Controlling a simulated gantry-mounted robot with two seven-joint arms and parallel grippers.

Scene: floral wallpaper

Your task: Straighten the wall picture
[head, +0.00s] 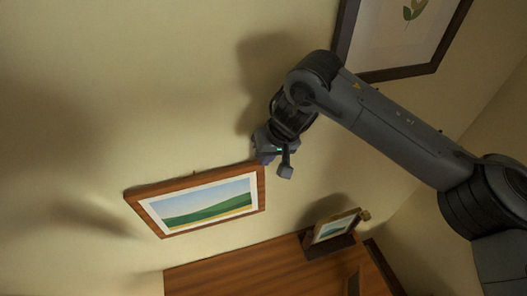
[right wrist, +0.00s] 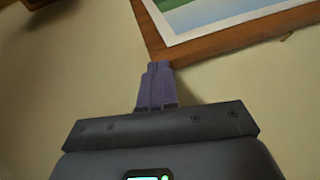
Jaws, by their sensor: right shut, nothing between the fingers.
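The wall picture (head: 205,205) has a brown wooden frame, a white mat and a green landscape under blue sky. It hangs on the wall at lower middle in the head view and slants in that slanted view; how far it is off level is hard to tell. My right gripper (head: 268,157) is shut and empty at the picture's upper right corner. In the right wrist view, its closed fingertips (right wrist: 158,66) lie at a corner of the wooden frame (right wrist: 225,40); they look to be touching it, but contact is not certain. My left gripper is not in view.
A larger dark-framed picture (head: 402,75) hangs at upper right, behind my right arm. A small framed picture (head: 337,228) stands on the wooden furniture (head: 240,273) below. A small nail or hook (head: 194,172) shows above the wall picture. The wall to its left is bare.

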